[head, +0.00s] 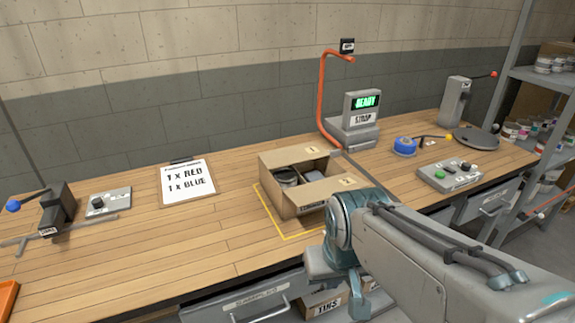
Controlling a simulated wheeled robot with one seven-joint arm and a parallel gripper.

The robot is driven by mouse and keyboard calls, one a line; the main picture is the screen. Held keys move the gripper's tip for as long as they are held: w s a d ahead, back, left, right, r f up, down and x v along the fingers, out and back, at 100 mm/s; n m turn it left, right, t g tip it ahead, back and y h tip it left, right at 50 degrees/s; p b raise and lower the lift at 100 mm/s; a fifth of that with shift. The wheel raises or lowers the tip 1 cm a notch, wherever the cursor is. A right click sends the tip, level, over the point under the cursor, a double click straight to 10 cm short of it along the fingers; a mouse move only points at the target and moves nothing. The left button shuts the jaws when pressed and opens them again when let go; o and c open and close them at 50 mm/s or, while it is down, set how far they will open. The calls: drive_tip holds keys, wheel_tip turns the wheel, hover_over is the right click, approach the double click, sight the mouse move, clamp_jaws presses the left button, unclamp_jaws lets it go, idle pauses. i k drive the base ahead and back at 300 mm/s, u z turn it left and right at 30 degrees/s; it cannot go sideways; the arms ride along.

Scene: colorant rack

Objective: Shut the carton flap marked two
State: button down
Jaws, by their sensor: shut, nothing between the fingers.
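An open brown carton (311,204) stands upright on the workbench inside a yellow outline. Its top is open, and a round tin (286,177) and a grey item show inside. One flap with a small pale label (312,150) is at the back. Another labelled flap (330,188) is at the right front. Both labels are too small to read, so I cannot tell which is marked two. My arm reaches in from the lower right, its joint close in front of the carton's right front corner. My gripper's fingers do not show.
A clipboard (187,182) lies to the left. A button box (449,174) and blue tape roll (404,146) lie right.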

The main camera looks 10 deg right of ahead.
sight(314, 192)
drive_tip(key=k, duration=1.3)
drive_tip(key=u, duration=0.6)
drive_tip(key=i, duration=1.35)
drive_tip(key=z, duration=0.8)
